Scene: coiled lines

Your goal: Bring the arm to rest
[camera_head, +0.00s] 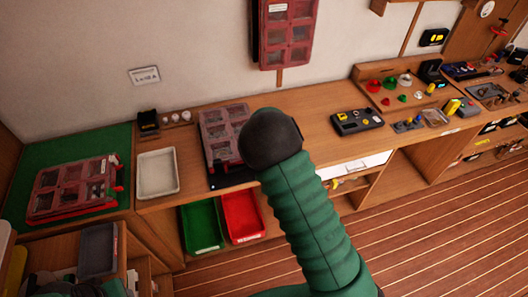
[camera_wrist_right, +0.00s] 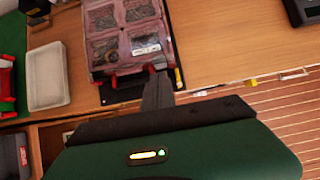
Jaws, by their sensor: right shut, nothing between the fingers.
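My right arm (camera_head: 310,205), in a ribbed green sleeve with a dark rounded end, reaches up from the bottom of the head view over the bench. Its fingers are hidden there. In the right wrist view my right gripper (camera_wrist_right: 158,92) shows dark fingers together and empty, near the front edge of a red case with clear windows (camera_wrist_right: 128,38). Coiled lines show through the windows. I cannot tell whether the fingers touch the case. In the head view this case (camera_head: 218,130) is partly behind my arm. My left gripper is not in view.
A white tray (camera_head: 157,174) lies left of the case. Another red case (camera_head: 72,190) rests on a green mat (camera_head: 105,143). A third case (camera_head: 287,35) hangs on the wall. Green (camera_head: 201,228) and red (camera_head: 242,217) bins sit below the bench. Small devices crowd the right side.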

